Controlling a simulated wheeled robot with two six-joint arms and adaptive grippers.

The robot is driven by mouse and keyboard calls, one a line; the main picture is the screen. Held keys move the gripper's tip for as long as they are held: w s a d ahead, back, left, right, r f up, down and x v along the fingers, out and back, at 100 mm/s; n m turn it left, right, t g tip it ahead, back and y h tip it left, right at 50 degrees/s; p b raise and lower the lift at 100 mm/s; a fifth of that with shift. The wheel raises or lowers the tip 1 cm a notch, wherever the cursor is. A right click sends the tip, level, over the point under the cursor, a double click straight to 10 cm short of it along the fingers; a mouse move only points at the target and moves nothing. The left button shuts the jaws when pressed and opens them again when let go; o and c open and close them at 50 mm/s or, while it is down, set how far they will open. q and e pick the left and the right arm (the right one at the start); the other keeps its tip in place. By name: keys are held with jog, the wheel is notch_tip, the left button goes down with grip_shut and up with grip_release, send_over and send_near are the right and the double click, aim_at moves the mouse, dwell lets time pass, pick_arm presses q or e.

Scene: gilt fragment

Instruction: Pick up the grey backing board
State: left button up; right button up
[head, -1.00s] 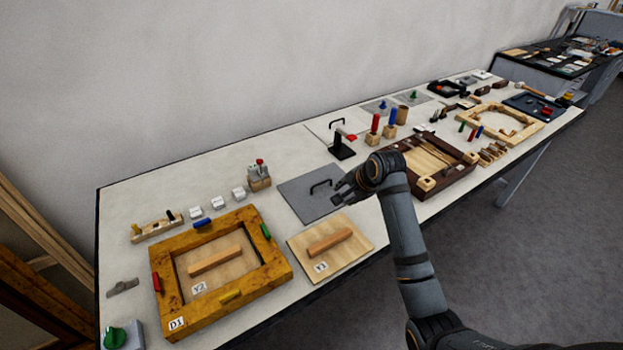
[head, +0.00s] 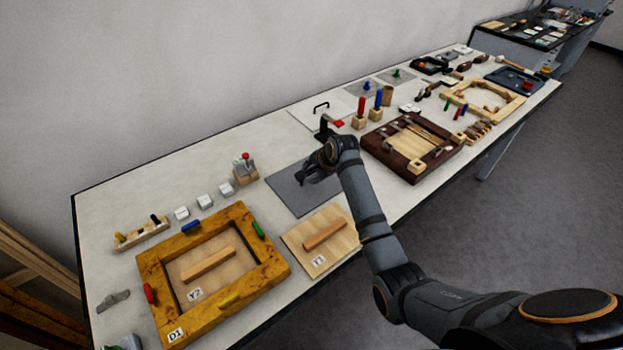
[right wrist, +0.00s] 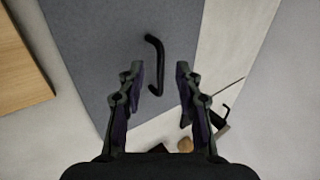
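Nothing is held. My left gripper is in neither view.
The yellow frame D1 (head: 150,262) is to the left, around the Y2 board (head: 225,252). A dark wooden frame (head: 376,152) is to the right. A white board with a handle (head: 299,117) lies behind.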

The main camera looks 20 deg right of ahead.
aim_at(308, 183)
jog(key=x, duration=0.3)
jog(key=shift+a, duration=0.2)
jog(key=shift+s+r, duration=0.1)
jog(key=shift+c, duration=1.1)
jog(key=c, duration=0.5)
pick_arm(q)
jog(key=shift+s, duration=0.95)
pick_arm(e)
jog(key=shift+r, duration=0.1)
